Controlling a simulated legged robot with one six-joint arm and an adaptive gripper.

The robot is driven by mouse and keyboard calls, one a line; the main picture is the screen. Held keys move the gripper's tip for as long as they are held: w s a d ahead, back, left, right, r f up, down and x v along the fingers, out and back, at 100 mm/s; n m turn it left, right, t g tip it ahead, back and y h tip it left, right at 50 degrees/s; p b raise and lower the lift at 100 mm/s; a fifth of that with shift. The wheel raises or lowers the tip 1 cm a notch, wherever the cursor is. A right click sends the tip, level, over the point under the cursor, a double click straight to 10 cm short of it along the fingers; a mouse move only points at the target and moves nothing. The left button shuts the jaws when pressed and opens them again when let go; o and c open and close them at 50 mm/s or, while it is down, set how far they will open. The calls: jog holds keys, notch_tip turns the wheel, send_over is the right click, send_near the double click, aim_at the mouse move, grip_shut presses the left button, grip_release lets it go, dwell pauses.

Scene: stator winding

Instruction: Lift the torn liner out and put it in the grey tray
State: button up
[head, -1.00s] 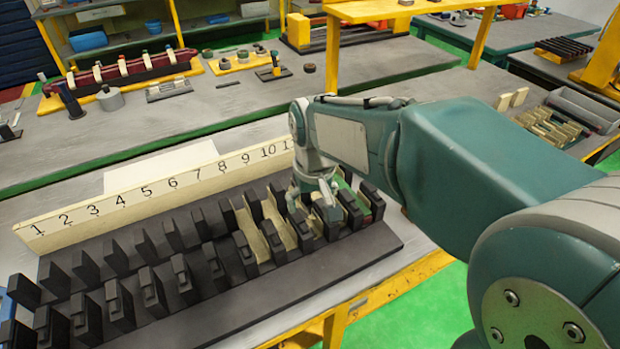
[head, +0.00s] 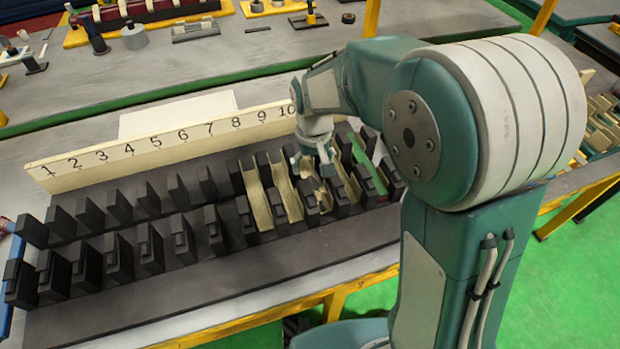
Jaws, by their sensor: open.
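The black slotted stator block (head: 215,285) lies on the near bench. Several cream liners sit in its slots toward the right, including a whole liner (head: 257,197) and another (head: 288,195). The liner with a ragged, uneven edge (head: 313,190) looks like the torn one. My gripper (head: 323,172) is open, pointing down right over that torn liner. I cannot tell whether the fingers touch it. The grey tray cannot be made out now; my arm covers much of the right side.
A cream number strip (head: 150,150) stands along the back of the block. A green strip (head: 370,167) lies in a slot just right of my gripper. Loose cream pieces (head: 600,125) show at the right edge. A white sheet (head: 178,113) lies behind the strip.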

aim_at(311, 183)
notch_tip(311, 183, down, 5)
jog(key=shift+r, duration=0.15)
jog(key=shift+a, duration=0.2)
jog(key=c, duration=0.9)
